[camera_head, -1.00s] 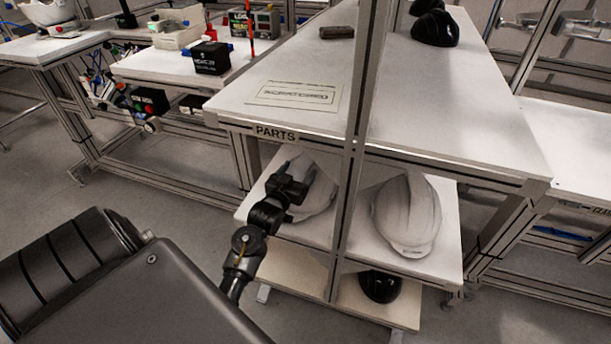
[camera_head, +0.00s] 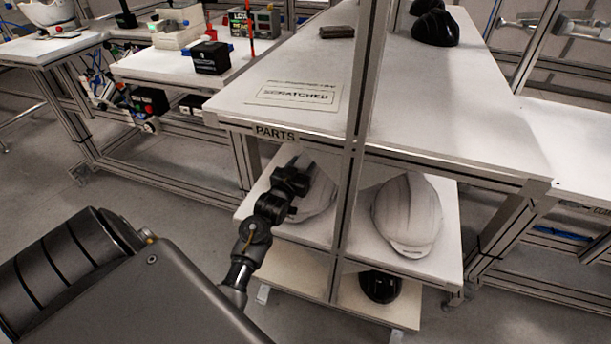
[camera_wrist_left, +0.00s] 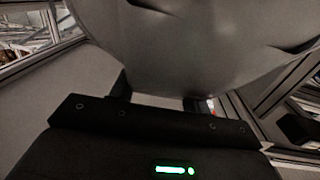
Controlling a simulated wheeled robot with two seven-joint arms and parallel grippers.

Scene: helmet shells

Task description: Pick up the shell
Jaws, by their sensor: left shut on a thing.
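A white helmet shell (camera_head: 318,196) is on the middle shelf under the PARTS table, left of the upright post. My left gripper (camera_head: 298,172) reaches in from the left and is shut on this shell; its fingertips are partly hidden behind the gripper body and the shell. In the left wrist view the shell (camera_wrist_left: 190,45) fills the top of the picture, right at the fingers (camera_wrist_left: 158,98). A second white shell (camera_head: 407,213) sits on the same shelf, right of the post. My right gripper is not in view.
The upright post (camera_head: 352,150) stands between the two shells. The tabletop (camera_head: 440,120) is close above them. Its SCRATCHED sheet (camera_head: 295,95) lies at the left. A black shell (camera_head: 380,286) sits on the lower shelf. Black shells (camera_head: 436,27) are on the tabletop's back.

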